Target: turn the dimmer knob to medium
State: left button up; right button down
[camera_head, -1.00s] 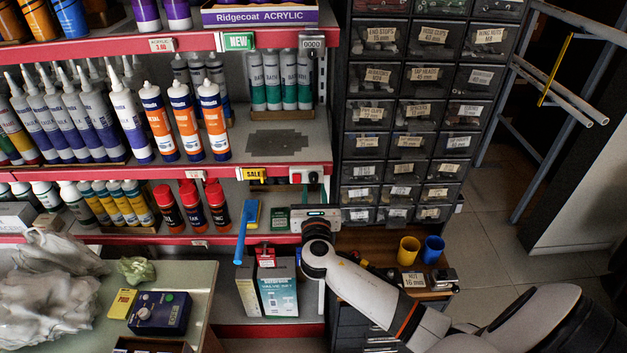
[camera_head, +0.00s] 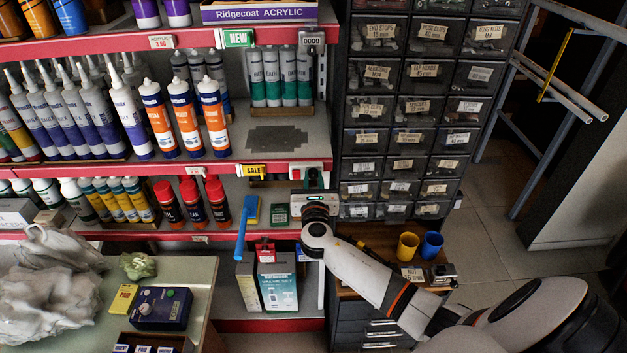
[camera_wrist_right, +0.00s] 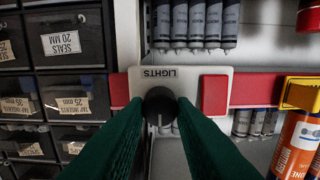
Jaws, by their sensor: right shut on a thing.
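The dimmer knob (camera_wrist_right: 160,104) is dark and round, on a white wall plate (camera_wrist_right: 160,76) marked LIGHTS, which appears upside down in the right wrist view. My right gripper (camera_wrist_right: 160,112) has its two green fingers on either side of the knob and is shut on it. The fingers cover part of the knob, and I cannot clearly read its pointer. In the head view the plate (camera_head: 307,165) is on the red shelf edge, and my right gripper (camera_head: 315,198) is just below and in front of it. My left gripper is not in view.
A red block (camera_wrist_right: 214,95) is beside the knob. Labelled drawers (camera_head: 404,170) stand to the right of the plate. Shelves of tubes and red-capped cans (camera_head: 190,203) are to the left. A blue box with a knob (camera_head: 162,307) lies on the left bench.

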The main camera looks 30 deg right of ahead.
jog(key=shift+f, duration=0.1)
jog(key=m+b, duration=0.3)
jog(key=m, duration=0.1)
jog(key=shift+f, duration=0.15)
jog(key=m+b, duration=0.2)
jog(key=m, duration=0.3)
jog(key=shift+b, duration=0.35)
jog(key=m+b, duration=0.2)
jog(key=m, duration=0.2)
jog(key=shift+s+f, duration=0.1)
jog(key=shift+m+b, duration=1.05)
jog(key=shift+m, duration=1.05)
jog(key=c, duration=1.5)
grip_release()
